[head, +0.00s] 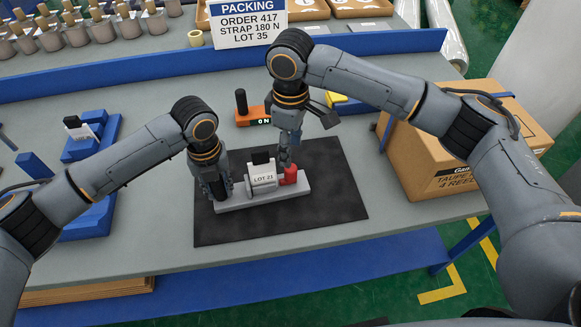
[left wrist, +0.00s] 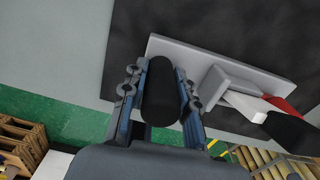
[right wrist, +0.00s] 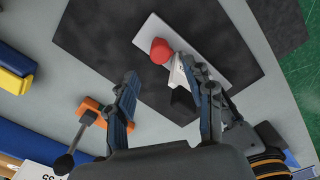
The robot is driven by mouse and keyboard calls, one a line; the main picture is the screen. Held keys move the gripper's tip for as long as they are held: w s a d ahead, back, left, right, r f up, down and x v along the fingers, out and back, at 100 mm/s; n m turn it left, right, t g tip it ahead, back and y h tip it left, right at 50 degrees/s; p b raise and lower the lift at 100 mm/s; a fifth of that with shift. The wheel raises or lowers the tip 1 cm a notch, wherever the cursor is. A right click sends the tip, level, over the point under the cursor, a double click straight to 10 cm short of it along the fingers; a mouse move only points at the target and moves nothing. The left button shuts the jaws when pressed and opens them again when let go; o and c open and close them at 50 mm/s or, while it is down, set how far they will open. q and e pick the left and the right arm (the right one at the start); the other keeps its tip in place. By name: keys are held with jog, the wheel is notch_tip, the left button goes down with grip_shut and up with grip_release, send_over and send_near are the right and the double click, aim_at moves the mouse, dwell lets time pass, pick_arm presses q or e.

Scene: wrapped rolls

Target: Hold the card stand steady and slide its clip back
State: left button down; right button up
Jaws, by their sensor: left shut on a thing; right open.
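The card stand is a light grey base (head: 240,204) on a black mat, with a white card (head: 263,180) reading LOT 21 and a red clip (head: 292,176) at its right end. My left gripper (head: 222,191) is shut on the stand's black post (left wrist: 160,92) at the left end. My right gripper (head: 287,161) is open, just above and beside the red clip. In the right wrist view the red clip (right wrist: 161,51) and part of the card (right wrist: 177,76) lie beyond the open fingers, with nothing held between them.
The black mat (head: 340,200) is clear around the stand. An orange device (head: 252,116) with a black knob stands behind it. A cardboard box (head: 440,165) is on the right, a blue fixture (head: 85,148) on the left. A blue rail (head: 130,74) crosses the back.

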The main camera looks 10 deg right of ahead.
aim_at(291, 169)
notch_tip(291, 169, down, 8)
jog(key=shift+f, duration=0.1)
jog(key=shift+c, duration=0.2)
grip_shut()
